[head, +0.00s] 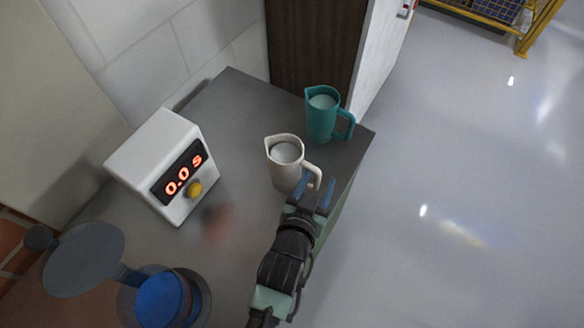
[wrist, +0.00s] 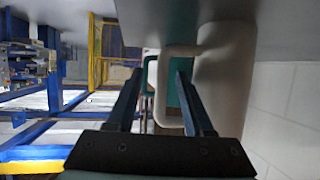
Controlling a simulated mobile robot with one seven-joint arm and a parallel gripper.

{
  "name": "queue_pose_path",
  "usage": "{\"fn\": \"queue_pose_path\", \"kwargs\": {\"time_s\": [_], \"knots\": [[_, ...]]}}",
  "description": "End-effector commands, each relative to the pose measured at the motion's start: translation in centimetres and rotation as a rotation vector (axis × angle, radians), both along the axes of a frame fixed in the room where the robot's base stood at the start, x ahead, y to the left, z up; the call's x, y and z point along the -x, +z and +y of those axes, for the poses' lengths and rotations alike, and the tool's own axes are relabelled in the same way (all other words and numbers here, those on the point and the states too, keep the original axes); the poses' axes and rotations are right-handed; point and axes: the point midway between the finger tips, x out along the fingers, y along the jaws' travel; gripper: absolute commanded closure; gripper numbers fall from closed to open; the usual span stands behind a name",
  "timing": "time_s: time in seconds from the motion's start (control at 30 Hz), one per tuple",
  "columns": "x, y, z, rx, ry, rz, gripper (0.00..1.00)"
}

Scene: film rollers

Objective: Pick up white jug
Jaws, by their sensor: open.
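The white jug (head: 284,163) stands upright on the grey tabletop, near its right edge. Its handle points to the lower right in the head view. In the wrist view the jug (wrist: 225,75) fills the right of centre, with its handle (wrist: 158,85) between the fingers. My gripper (head: 315,192) is open at the handle side of the jug. Its fingers (wrist: 158,90) lie on either side of the handle in the wrist view; I cannot tell whether they touch it. The jug appears to hold something pale.
A teal jug (head: 322,118) stands behind the white one, near the table corner. A white timer box (head: 160,160) reading 0.0 s and a blue round object (head: 163,298) are to the left. The grey tabletop (head: 235,110) is clear at the back. Open floor lies right.

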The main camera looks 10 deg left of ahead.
Motion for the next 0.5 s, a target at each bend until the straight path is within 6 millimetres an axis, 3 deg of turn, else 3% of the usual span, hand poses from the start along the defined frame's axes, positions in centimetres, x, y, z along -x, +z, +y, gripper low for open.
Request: {"fn": "queue_pose_path", "kwargs": {"time_s": [0.23,0.5], "knots": [[-2.5,-1.4,-0.4,0.0,-0.004,-0.002,0.48],[-3.2,-1.7,-0.4,0.001,-0.001,-0.001,0.48]]}}
